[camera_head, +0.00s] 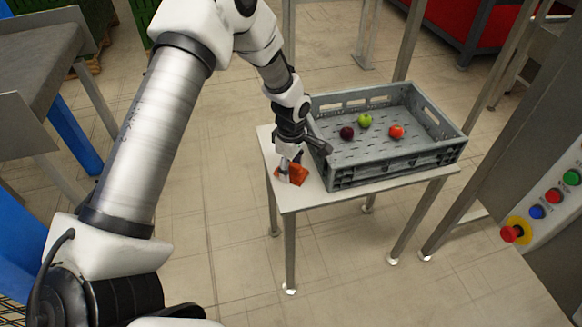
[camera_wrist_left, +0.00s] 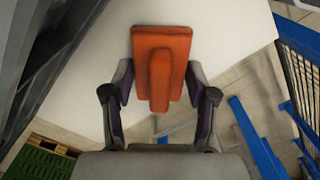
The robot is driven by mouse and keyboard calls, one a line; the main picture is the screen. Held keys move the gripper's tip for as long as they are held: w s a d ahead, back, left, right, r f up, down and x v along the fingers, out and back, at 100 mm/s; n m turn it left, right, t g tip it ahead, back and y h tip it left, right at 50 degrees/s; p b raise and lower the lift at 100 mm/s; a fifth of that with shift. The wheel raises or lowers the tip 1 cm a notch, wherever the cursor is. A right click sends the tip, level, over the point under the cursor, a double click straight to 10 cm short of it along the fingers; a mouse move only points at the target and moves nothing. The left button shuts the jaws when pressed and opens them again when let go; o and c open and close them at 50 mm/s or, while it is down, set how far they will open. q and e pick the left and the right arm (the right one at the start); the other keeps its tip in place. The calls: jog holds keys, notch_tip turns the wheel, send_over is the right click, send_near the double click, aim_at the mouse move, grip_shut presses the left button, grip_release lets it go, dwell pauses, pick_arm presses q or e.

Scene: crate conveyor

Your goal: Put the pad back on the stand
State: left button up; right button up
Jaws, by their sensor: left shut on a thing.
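The orange pad (camera_head: 301,174) is at the left end of the white-topped stand (camera_head: 312,199), just left of the grey crate. In the left wrist view the pad (camera_wrist_left: 177,42) shows as a flat orange plate with a raised grip bar, over the pale stand top (camera_wrist_left: 225,30). My left gripper (camera_head: 290,172) points down and is shut on the pad; its fingers (camera_wrist_left: 160,85) flank the grip bar in the wrist view. I cannot tell whether the pad touches the stand top. My right gripper is not in view.
A grey crate (camera_head: 400,163) fills most of the stand top. It holds a green apple (camera_head: 364,121), a red fruit (camera_head: 396,132) and a dark fruit (camera_head: 347,133). A button panel (camera_head: 548,203) is at right; a conveyor (camera_head: 35,65) is at upper left.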

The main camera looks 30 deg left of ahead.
aim_at(291, 164)
pick_arm(q)
jog(key=o, duration=1)
jog(key=shift+f, duration=0.15)
notch_tip(291, 164, up, 12)
jog(key=shift+r+p, duration=0.2)
jog(key=shift+p, duration=0.6)
jog(key=shift+d+f, duration=0.1)
